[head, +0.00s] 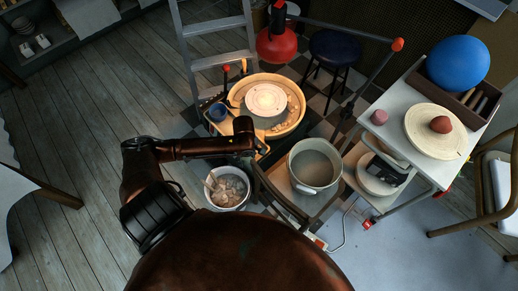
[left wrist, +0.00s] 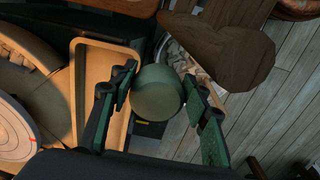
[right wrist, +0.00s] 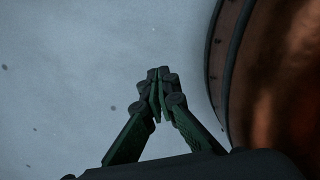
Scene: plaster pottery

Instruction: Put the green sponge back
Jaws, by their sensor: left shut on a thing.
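The green sponge (left wrist: 157,93) is a rounded, dull green piece between the fingers of my left gripper (left wrist: 159,74) in the left wrist view. The fingers press on it from both sides. A tan, rimmed rectangular tray (left wrist: 92,95) lies just left of the sponge in that view, beside the wheel's basin (left wrist: 22,55). In the head view my left gripper (head: 245,130) is at the front edge of the pottery wheel basin (head: 236,96); I cannot make out the sponge there. My right gripper (right wrist: 158,85) is shut and empty above grey floor, in the right wrist view only.
A bucket of clay scraps (head: 228,190) stands below my left arm. A large pale pot (head: 315,166) is to its right. A blue cup (head: 217,112) sits at the basin's left. A white table (head: 398,98) with a blue ball (head: 458,63) is at the right.

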